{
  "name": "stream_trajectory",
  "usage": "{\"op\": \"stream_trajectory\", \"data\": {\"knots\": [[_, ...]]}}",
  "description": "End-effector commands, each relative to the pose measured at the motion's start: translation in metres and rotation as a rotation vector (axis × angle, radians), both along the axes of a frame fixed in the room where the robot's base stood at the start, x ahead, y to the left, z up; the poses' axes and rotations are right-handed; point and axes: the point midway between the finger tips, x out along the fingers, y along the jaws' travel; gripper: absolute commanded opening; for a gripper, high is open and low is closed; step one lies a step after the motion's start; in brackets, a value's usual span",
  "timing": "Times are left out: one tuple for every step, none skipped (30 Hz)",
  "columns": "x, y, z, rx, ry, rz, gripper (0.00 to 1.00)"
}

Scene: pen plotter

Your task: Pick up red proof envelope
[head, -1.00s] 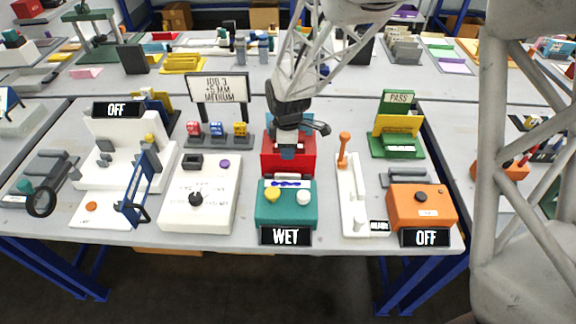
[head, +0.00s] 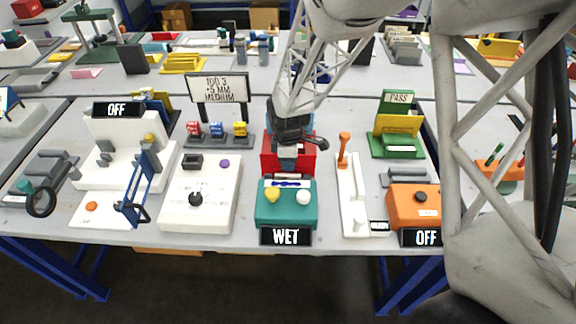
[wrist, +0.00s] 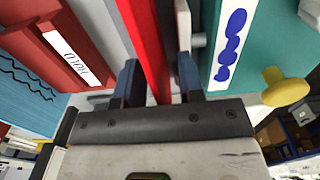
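A thin, bright red upright piece, which looks like the red proof envelope seen edge-on (wrist: 148,40), runs between the two blue fingers of my gripper (wrist: 158,80) in the wrist view. The fingers are apart; a gap shows between the red piece and the right finger. I cannot tell whether the left finger touches it. In the head view my gripper (head: 287,160) is low in front of a red block (head: 306,159), behind the teal WET box (head: 287,215). The envelope cannot be made out separately there.
A darker red body with a white label (wrist: 70,55) stands close on the left in the wrist view, and the teal box (wrist: 222,70) close on the right. A white control box (head: 200,205) and a white stand with an orange lever (head: 344,150) flank this spot.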

Motion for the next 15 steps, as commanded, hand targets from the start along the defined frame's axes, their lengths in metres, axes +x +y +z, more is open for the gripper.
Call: {"op": "stream_trajectory", "data": {"knots": [[0.0000,0.0000,0.0001,0.000,0.000,0.000,0.35],[0.0000,0.0000,0.0000,0.000,0.000,0.000,0.35],[0.0000,0.0000,0.0001,0.000,0.000,0.000,0.35],[0.0000,0.0000,0.0001,0.000,0.000,0.000,0.35],[0.0000,0.0000,0.0001,0.000,0.000,0.000,0.35],[0.0000,0.0000,0.0001,0.000,0.000,0.000,0.35],[0.0000,0.0000,0.0001,0.000,0.000,0.000,0.35],[0.0000,0.0000,0.0001,0.000,0.000,0.000,0.34],[0.0000,0.0000,0.0001,0.000,0.000,0.000,0.27],[0.0000,0.0000,0.0001,0.000,0.000,0.000,0.23],[0.0000,0.0000,0.0001,0.000,0.000,0.000,0.18],[0.0000,0.0000,0.0001,0.000,0.000,0.000,0.12],[0.0000,0.0000,0.0002,0.000,0.000,0.000,0.08],[0.0000,0.0000,0.0002,0.000,0.000,0.000,0.03],[0.0000,0.0000,0.0002,0.000,0.000,0.000,0.00]]}}
